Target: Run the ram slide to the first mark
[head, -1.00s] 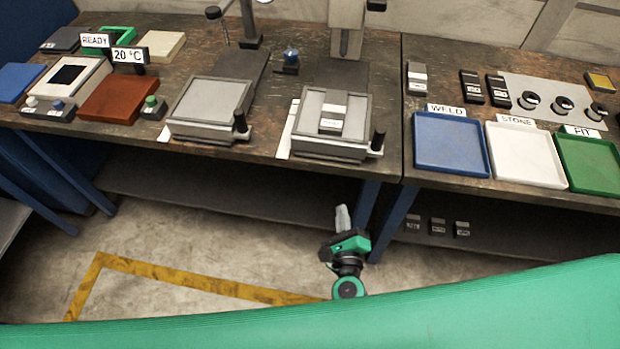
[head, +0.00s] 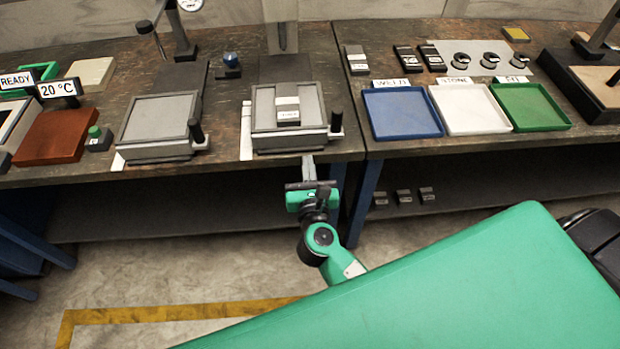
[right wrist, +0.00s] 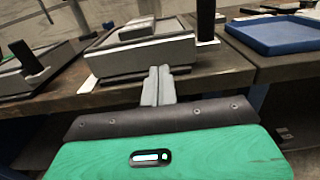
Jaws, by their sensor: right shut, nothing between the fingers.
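A grey square stage (head: 320,100) stands at the front of the bench with a small labelled block (head: 287,107) on it. A dark upright handle (head: 336,121) is at its right front corner and a white strip (head: 246,130) at its left. Behind it rises a grey column (head: 281,35), cut off at the top. I cannot tell which part is the ram slide, and no mark is readable. My right gripper (head: 308,163) is shut and empty, just in front of the stage near the bench edge. Its closed fingers (right wrist: 158,84) point at the stage in the right wrist view. My left gripper is out of view.
A similar stage (head: 160,115) with a dark handle stands to the left. Blue (head: 402,112), white (head: 470,108) and green (head: 530,106) trays lie to the right. The bench's front edge and lower shelf (head: 200,212) are close to my right arm.

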